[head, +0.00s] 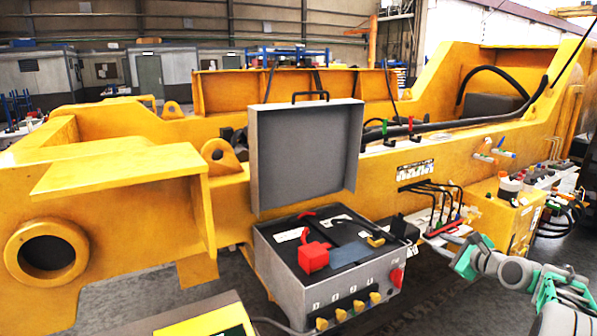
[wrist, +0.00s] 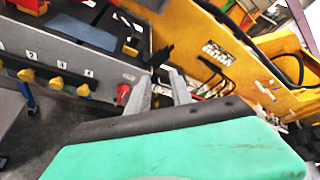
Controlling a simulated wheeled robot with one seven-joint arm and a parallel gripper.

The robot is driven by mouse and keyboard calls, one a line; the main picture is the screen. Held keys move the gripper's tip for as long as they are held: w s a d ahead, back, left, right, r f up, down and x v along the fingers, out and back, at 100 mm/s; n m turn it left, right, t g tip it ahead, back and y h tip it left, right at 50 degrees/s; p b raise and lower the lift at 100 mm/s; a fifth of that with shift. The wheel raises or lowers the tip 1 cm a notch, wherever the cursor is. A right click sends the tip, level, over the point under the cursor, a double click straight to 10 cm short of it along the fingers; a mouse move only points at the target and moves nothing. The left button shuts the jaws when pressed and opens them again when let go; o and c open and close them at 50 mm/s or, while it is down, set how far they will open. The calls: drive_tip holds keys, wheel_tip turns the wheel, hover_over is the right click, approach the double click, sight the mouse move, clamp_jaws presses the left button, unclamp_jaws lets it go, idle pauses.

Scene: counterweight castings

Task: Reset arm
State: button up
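My gripper (wrist: 160,84) shows in the wrist view as two grey fingers with a gap between them. Nothing is seen between them, so it is open and empty. In the head view my arm with its green and grey links reaches in from the lower right. There the gripper is beside the right end of the grey control case (head: 275,262), in front of the yellow machine. The case has its lid (head: 306,155) raised. A red block (head: 313,257) and other tools lie on its top. In the wrist view the case's front with its yellow knobs (wrist: 55,82) lies to the left of the fingers.
A large yellow machine frame (head: 120,172) fills the middle behind the case. A yellow box (head: 503,222) with black cables stands at the right, close to my arm. A yellow-topped box (head: 205,322) is at the bottom left. Grey floor (head: 425,312) shows below the arm.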

drive_tip(key=s+f+n+g+h, duration=0.1)
drive_tip(key=s+f+n+g, duration=0.4)
drive_tip(key=f, duration=0.5)
drive_tip(key=s+f+n+g, duration=0.2)
drive_tip(key=s+f+n, duration=0.45)
drive_tip(key=f, duration=0.35)
drive_tip(key=s+a+f+n+g, duration=0.1)
drive_tip(key=s+f+n+g, duration=0.1)
drive_tip(key=s, duration=0.4)
drive_tip(key=s+a+f+n+g, duration=0.1)
drive_tip(key=s+f+n+g, duration=0.15)
drive_tip(key=s, duration=0.35)
drive_tip(key=s+a+r+n+g+h, duration=0.1)
drive_tip(key=s+a+r+n, duration=0.15)
drive_tip(key=s+a, duration=0.4)
drive_tip(key=s+a+r+n+g+h, duration=0.1)
drive_tip(key=s+a+r+g, duration=0.1)
drive_tip(key=s+a+r, duration=0.4)
drive_tip(key=w+a+r+n+t+b, duration=0.1)
drive_tip(key=a+r+n+t, duration=0.3)
drive_tip(key=a+r, duration=0.5)
drive_tip(key=shift+w+a+t+h, duration=0.25)
drive_tip(key=shift+a+t, duration=0.2)
drive_tip(key=shift+a, duration=0.7)
